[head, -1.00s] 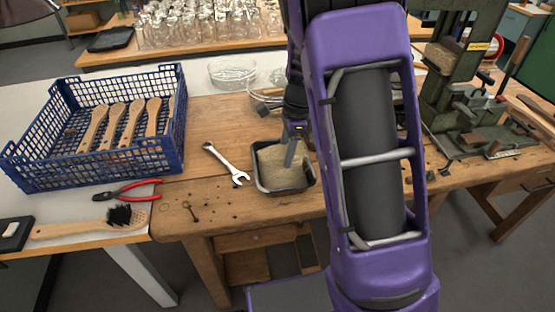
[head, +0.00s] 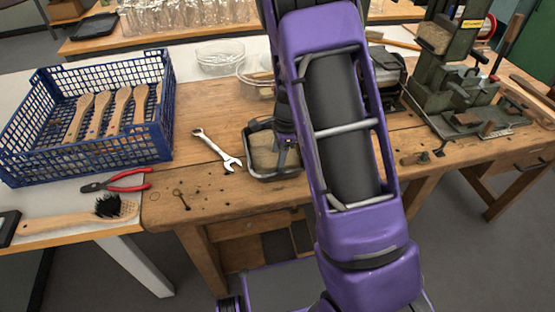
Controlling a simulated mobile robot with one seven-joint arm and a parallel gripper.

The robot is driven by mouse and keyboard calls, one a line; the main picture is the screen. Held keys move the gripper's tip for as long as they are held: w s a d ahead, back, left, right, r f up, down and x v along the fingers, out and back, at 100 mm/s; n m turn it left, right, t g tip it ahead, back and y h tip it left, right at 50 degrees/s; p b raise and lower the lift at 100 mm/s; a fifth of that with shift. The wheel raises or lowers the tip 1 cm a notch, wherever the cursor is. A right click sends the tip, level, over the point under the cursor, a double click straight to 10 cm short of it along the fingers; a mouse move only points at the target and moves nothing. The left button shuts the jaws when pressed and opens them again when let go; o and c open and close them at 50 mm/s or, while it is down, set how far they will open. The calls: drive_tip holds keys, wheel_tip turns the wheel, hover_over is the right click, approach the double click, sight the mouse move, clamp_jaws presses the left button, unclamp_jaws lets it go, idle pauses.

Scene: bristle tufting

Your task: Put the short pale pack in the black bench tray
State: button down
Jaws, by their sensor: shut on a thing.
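The black bench tray (head: 275,178) stands on the wooden bench in the middle of the head view. The short pale pack (head: 262,150) shows as a tan block inside the tray's walls. My gripper (head: 285,150) is over the right part of the tray, pointing down, and is shut on the pack. The fingertips and the pack's right side are hidden by my wrist and arm. I cannot tell whether the pack touches the tray floor.
A wrench (head: 218,149) lies just left of the tray. A blue crate (head: 150,142) with several wooden handles, red pliers (head: 117,181) and a brush (head: 75,217) are farther left. Glass bowls (head: 220,57) stand behind. A green machine (head: 450,90) stands at the right.

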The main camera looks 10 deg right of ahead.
drive_tip(key=shift+f, duration=0.15)
drive_tip(key=shift+c, duration=1.4)
unclamp_jaws()
wheel_tip(320, 180, up, 12)
drive_tip(key=d+p, duration=0.1)
drive_tip(key=shift+d+r+p, duration=0.2)
drive_tip(key=shift+d+p, duration=0.2)
